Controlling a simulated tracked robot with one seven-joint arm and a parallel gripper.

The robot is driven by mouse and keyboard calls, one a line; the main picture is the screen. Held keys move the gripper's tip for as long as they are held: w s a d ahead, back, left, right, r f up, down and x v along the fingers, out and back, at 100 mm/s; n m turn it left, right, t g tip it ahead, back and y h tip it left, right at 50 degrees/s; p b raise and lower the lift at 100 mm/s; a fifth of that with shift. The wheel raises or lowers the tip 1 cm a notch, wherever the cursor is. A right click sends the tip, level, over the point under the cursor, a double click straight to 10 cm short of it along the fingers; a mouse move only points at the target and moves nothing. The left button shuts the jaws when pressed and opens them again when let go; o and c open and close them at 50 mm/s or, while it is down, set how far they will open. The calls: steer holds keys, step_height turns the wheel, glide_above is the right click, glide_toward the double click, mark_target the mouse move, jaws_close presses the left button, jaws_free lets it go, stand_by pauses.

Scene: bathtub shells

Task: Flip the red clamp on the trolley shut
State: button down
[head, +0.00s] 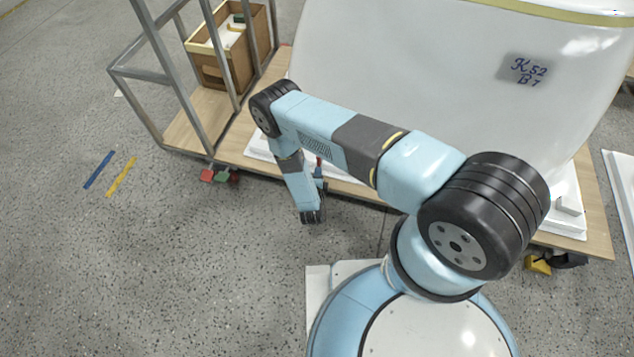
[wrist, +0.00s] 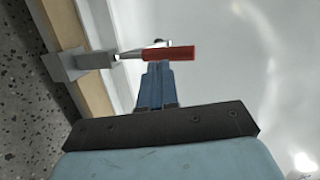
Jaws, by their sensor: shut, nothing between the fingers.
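The red clamp handle (wrist: 170,53) shows in the wrist view just beyond my fingertips. Its grey metal base (wrist: 75,64) sits at the trolley's wooden edge, and a metal arm joins base and handle. In the head view a small part of the red handle (head: 318,164) shows beside my forearm at the trolley's near edge; the rest is hidden. My gripper (wrist: 158,72) is shut and empty, with its blue fingers together pointing at the handle. The fingertips overlap the handle's lower edge in the picture; I cannot tell whether they touch it.
A large white tub shell (head: 420,90) stands on the wooden trolley deck (head: 590,205). Red and green casters (head: 220,176) sit below. The floor at left is clear.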

steer(key=shift+w+d, duration=0.15)
steer(key=shift+w, duration=0.75)
steer(key=shift+w+r, duration=0.1)
